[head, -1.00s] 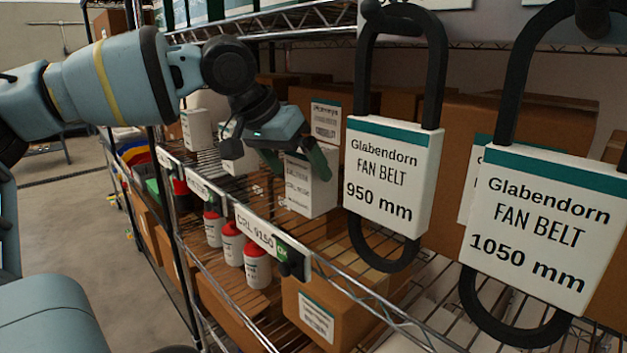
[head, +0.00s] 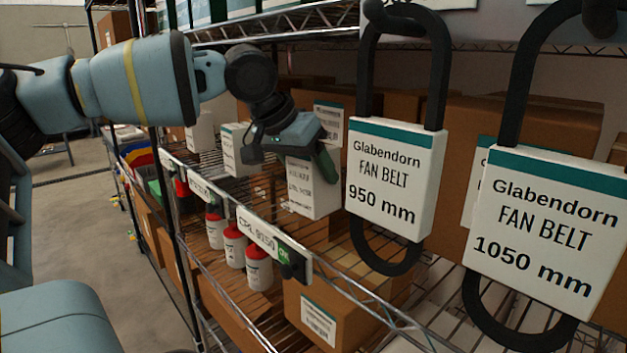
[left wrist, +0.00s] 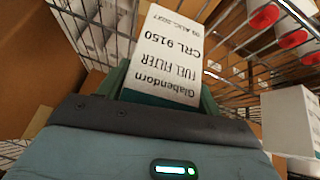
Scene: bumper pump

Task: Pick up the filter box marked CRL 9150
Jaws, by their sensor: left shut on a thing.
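The filter box marked CRL 9150 is white with a teal band; it stands on the wire shelf in the head view (head: 313,192), behind the shelf label reading CRL 9150 (head: 258,236). In the left wrist view the box (left wrist: 168,55) shows upside-down print "Glabendorn FUEL FILTER CRL 9150". My left gripper (head: 312,160) comes down over the top of the box and is shut on it, with its green fingers on either side. In the left wrist view the fingers (left wrist: 160,90) flank the box's teal end. I cannot tell whether the box is clear of the shelf. My right gripper is not in view.
Another white box (head: 240,150) stands left of the gripper. Hanging fan belts, 950 mm (head: 390,185) and 1050 mm (head: 532,230), are close on the right. Red-capped bottles (head: 258,268) and a cardboard box (head: 320,305) sit below. An upper shelf (head: 300,30) runs above the arm.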

